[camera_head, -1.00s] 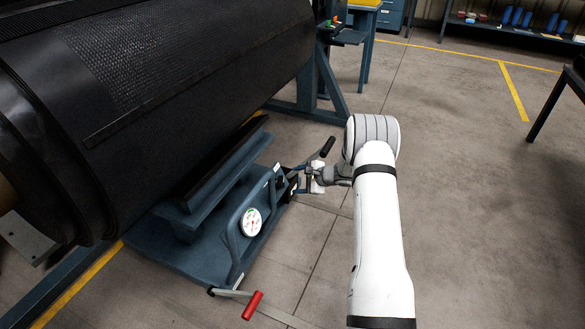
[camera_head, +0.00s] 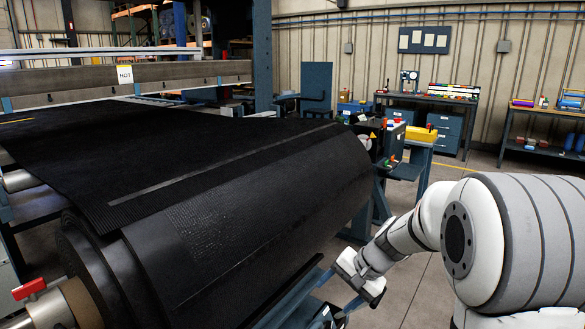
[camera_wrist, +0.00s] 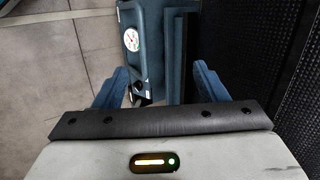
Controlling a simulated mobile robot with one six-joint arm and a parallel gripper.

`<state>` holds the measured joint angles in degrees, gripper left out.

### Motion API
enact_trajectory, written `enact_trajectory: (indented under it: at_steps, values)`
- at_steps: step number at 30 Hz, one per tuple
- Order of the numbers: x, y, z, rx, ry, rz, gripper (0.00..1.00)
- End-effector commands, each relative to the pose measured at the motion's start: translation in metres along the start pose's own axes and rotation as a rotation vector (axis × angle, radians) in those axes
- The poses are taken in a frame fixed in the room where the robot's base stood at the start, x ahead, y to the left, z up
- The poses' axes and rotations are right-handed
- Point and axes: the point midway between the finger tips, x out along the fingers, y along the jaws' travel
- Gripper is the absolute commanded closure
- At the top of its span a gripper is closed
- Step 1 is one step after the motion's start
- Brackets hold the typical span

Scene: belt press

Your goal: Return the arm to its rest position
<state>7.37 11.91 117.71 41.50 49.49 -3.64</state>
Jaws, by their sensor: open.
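My gripper (camera_head: 338,292) is low in the head view, beside the right end of the large black belt roll (camera_head: 240,220). The white arm reaches to it from the right. In the wrist view my gripper (camera_wrist: 158,82) has its two blue fingers spread apart, with nothing held between them. Beyond the fingers is a blue steel stand (camera_wrist: 152,15) with a round dial gauge (camera_wrist: 132,40). I cannot tell how far the fingers are from the stand. Most of the stand is hidden in the head view.
The belt (camera_head: 120,150) runs back to a press beam with a "HOT" sign (camera_head: 125,75). A blue side table (camera_head: 405,165) stands past the roll's right end. A workbench (camera_head: 430,100) and a shelf (camera_head: 545,120) stand along the wall. Open floor (camera_head: 415,280) shows between roll and arm.

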Motion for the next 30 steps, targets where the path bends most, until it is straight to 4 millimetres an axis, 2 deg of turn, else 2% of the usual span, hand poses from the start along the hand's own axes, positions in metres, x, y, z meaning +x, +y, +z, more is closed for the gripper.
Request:
enact_trajectory:
  at_steps: [1, 3, 9, 12, 15, 18, 21, 30]
  values:
    - [-0.036, -0.011, 0.023, -0.058, 0.010, 0.036, 0.34]
    - [-0.065, -0.010, 0.049, -0.131, 0.018, 0.092, 0.34]
    - [-0.143, 0.000, 0.117, -0.334, 0.058, 0.255, 0.34]
    - [-0.176, 0.010, 0.144, -0.426, 0.083, 0.335, 0.34]
    - [-0.201, 0.021, 0.164, -0.501, 0.107, 0.403, 0.34]
    - [-0.217, 0.030, 0.177, -0.553, 0.127, 0.453, 0.34]
    - [-0.224, 0.036, 0.183, -0.581, 0.139, 0.481, 0.34]
    - [-0.225, 0.040, 0.185, -0.592, 0.142, 0.494, 0.34]
